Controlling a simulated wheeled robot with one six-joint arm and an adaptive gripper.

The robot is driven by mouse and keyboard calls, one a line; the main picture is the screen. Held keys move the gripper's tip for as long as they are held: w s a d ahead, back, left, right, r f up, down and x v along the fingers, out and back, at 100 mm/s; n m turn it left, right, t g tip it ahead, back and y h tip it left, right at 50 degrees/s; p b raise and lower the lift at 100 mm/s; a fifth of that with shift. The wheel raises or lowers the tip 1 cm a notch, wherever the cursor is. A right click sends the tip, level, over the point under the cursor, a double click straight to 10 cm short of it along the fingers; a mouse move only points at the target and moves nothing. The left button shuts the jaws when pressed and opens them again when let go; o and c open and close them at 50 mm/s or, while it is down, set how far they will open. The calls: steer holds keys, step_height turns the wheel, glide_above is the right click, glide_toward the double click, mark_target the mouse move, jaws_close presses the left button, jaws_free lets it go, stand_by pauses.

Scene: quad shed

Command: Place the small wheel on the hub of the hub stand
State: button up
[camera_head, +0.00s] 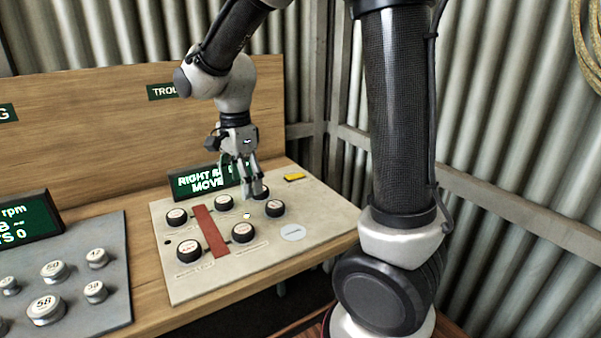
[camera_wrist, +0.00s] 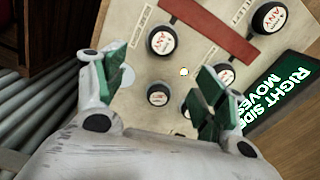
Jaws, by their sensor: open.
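Neither a small wheel nor a hub stand can be made out in either view. My gripper (camera_head: 252,188) is open over the back right part of a pale board (camera_head: 322,214) on the bench. Its fingers look empty, and in the wrist view the gripper (camera_wrist: 165,88) has its green-faced fingers spread apart. A black round piece with a white label (camera_wrist: 158,94) shows between the fingers in that view. Another black piece (camera_head: 275,208) sits just right of the fingertips in the head view. One black piece is partly hidden behind a finger.
Several black labelled pieces flank a red strip (camera_head: 211,231) on the board. A yellow piece (camera_head: 293,177) and a white disc (camera_head: 293,232) lie right. A grey board (camera_head: 105,320) with metal weights is left.

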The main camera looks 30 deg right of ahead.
steer(key=s+d+r+n+t, duration=0.2)
steer(key=s+d+r+n, duration=0.2)
steer(key=s+d+n, duration=0.3)
steer(key=s+d+r+n+t, duration=0.2)
steer(key=s+d+r+n, duration=0.3)
steer(key=s, duration=0.6)
steer(key=d+n, duration=0.2)
steer(key=n, duration=0.1)
steer(key=shift+s+n, duration=0.3)
steer(key=shift+s, duration=0.05)
